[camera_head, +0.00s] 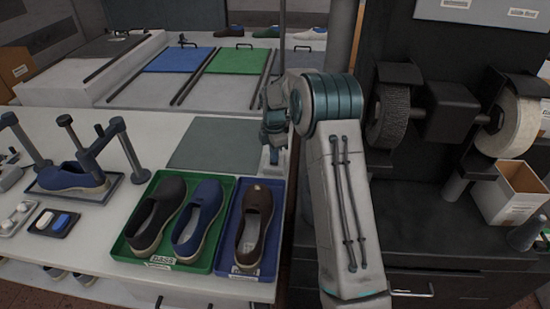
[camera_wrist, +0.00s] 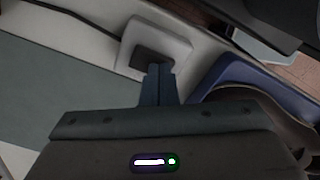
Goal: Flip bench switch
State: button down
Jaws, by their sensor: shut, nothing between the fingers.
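The bench switch (camera_wrist: 128,52) shows in the wrist view as a pale square housing with a dark rocker (camera_wrist: 150,54) in its middle. My gripper (camera_wrist: 158,68) is shut and empty, with its fingertips over the near edge of the dark rocker. I cannot tell whether they touch it. In the head view my gripper (camera_head: 274,156) points down at the right end of the white bench, behind the blue tray. The switch is not clearly visible there, and its position is unclear.
A blue tray (camera_head: 236,269) with a brown shoe and a green tray (camera_head: 192,262) with two shoes stand on the white bench (camera_head: 98,237). A grey mat (camera_head: 212,140) lies left of my gripper. A grinding machine (camera_head: 450,108) stands at right.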

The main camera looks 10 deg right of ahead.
jog(key=shift+r+p, duration=2.15)
jog(key=shift+r, duration=1.25)
jog(key=shift+r, duration=0.1)
jog(key=s+r+m+t, duration=0.2)
jog(key=s+r+m, duration=0.8)
jog(key=s+r, duration=0.6)
jog(key=s+f+m+t, duration=0.1)
jog(key=s+m, duration=0.9)
jog(key=s, duration=1.1)
jog(key=shift+f+t, duration=0.15)
jog(key=shift+t, duration=0.25)
